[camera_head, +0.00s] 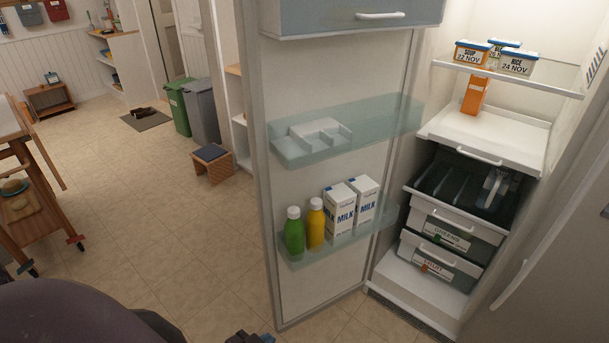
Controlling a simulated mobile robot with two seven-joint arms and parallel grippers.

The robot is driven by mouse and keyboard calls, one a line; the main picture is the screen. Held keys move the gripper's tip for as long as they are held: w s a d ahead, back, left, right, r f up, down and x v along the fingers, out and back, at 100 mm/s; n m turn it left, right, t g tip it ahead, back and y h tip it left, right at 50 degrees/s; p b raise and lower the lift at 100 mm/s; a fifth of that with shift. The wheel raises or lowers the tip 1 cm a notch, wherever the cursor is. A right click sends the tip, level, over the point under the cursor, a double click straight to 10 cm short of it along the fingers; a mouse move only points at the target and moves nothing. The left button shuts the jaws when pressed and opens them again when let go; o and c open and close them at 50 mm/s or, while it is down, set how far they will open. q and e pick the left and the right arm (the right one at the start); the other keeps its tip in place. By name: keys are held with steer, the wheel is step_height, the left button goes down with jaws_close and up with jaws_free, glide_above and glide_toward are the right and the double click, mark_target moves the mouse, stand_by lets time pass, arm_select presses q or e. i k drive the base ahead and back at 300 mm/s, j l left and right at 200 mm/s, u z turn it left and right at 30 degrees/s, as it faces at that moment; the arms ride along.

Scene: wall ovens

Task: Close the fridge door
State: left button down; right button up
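The fridge door (345,88) stands wide open, to the left of the lit fridge compartment (400,285), with its inner side facing me. Its lower door shelf (292,262) holds a green bottle (294,232), a yellow bottle (315,226) and two milk cartons (340,210). Its middle shelf (375,122) holds a pale tray. A small dark part at the bottom edge seems to be my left gripper (250,338), below and left of the door's bottom corner. It is mostly cut off, so its fingers cannot be judged. My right gripper is not in view.
Inside the fridge are labelled tubs (471,54), an orange carton (474,96) and several drawers (455,228). A grey panel with a long handle (520,273) stands at right. A stool (212,163) and bins (200,112) stand behind. The floor left of the door is clear.

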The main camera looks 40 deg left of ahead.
mark_target(325, 105)
steer(key=k+j+z, duration=0.15)
steer(key=j, duration=0.25)
steer(key=k+j+z, duration=0.15)
steer(key=j, duration=0.25)
steer(key=k+j+z, duration=0.1)
steer(key=j, duration=0.35)
steer(key=k+j+z, duration=0.15)
steer(key=j, duration=0.3)
steer(key=j+z, duration=0.25)
steer(key=j, duration=0.6)
steer(key=j+z, duration=0.25)
steer(key=j, duration=0.65)
steer(key=i+j, duration=0.1)
steer(key=j, duration=0.35)
steer(key=i+j+z, duration=0.1)
steer(key=j, duration=0.3)
